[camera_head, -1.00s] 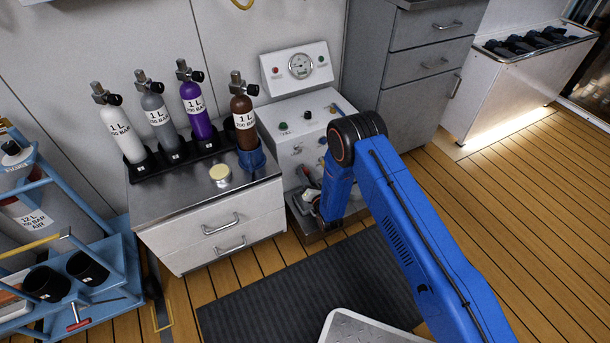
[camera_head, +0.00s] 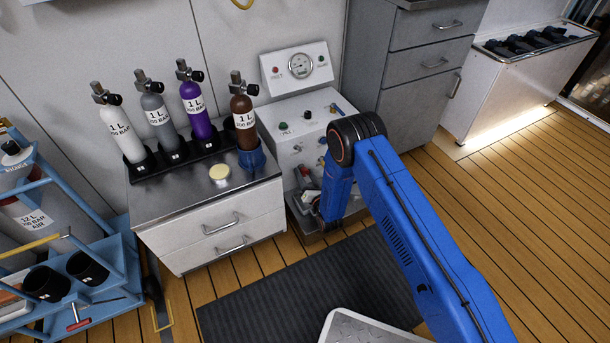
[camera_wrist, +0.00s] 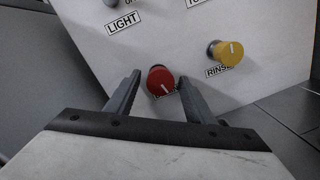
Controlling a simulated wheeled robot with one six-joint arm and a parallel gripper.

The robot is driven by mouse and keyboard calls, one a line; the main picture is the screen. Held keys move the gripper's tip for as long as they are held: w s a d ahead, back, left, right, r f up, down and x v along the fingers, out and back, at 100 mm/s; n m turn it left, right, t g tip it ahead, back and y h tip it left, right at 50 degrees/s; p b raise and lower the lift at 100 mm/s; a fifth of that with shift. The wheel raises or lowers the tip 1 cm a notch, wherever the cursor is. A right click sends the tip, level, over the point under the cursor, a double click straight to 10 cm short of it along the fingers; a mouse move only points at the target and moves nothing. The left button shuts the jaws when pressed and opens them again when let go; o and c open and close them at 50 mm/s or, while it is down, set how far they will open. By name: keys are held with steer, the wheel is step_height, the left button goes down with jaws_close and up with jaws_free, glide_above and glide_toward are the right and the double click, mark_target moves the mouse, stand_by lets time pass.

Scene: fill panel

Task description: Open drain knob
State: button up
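A round red knob (camera_wrist: 160,82) with a white pointer line is on the white panel (camera_wrist: 240,25) in the wrist view. Its label is mostly hidden by my gripper, so I cannot read it. My gripper (camera_wrist: 157,77) is open, with one dark finger on each side of the red knob. A narrow gap shows beside the knob, and I see no firm grip on it. In the head view, my blue arm reaches down in front of the fill panel (camera_head: 284,141), and the fingers are too small to judge.
A yellow knob (camera_wrist: 228,53) labelled RINSE sits right of the red one. A LIGHT label (camera_wrist: 123,22) is at upper left. A cabinet (camera_head: 225,213) with several small cylinders stands left of the panel. A dark mat (camera_head: 315,284) covers the floor in front.

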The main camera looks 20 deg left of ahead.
steer(key=shift+d, duration=0.1)
steer(key=v, duration=1.7)
